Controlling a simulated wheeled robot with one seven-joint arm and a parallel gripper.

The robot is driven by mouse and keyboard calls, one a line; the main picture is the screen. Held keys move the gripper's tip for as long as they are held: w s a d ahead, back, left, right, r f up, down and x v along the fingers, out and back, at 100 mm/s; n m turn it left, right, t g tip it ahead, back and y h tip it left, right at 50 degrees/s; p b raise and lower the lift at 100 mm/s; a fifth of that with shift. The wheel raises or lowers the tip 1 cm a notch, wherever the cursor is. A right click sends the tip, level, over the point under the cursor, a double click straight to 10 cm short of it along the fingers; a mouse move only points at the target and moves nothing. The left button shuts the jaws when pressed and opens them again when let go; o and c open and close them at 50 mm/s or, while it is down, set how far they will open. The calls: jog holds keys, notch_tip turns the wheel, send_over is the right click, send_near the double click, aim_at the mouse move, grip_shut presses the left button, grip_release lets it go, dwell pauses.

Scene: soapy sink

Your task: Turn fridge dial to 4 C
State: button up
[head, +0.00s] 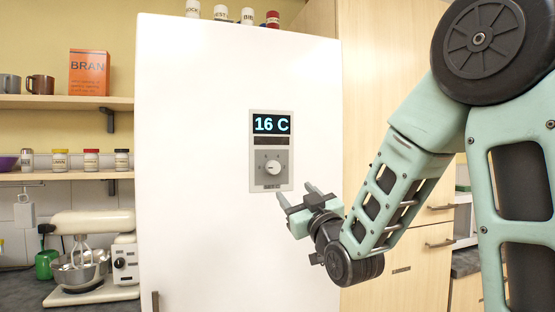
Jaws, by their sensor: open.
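The white fridge (205,130) fills the middle of the head view. On its front is a grey control panel (284,181) with a lit display (271,124) reading 16 C. Below the display is a small round white fridge dial (272,168) with marks around it. My gripper (294,197) is to the lower right of the dial, apart from it. The dial is not covered by my arm.
Several lidded jars (220,13) stand on the fridge top. Left of the fridge are shelves (60,102) with mugs, a BRAN box (88,72) and spice jars, and a stand mixer (92,225) on the counter. Wooden cabinets (385,70) stand to the right, behind my arm.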

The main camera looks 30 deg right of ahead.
aim_at(275, 169)
jog(key=p+x, duration=0.9)
jog(key=x, duration=0.3)
jog(key=c, duration=1)
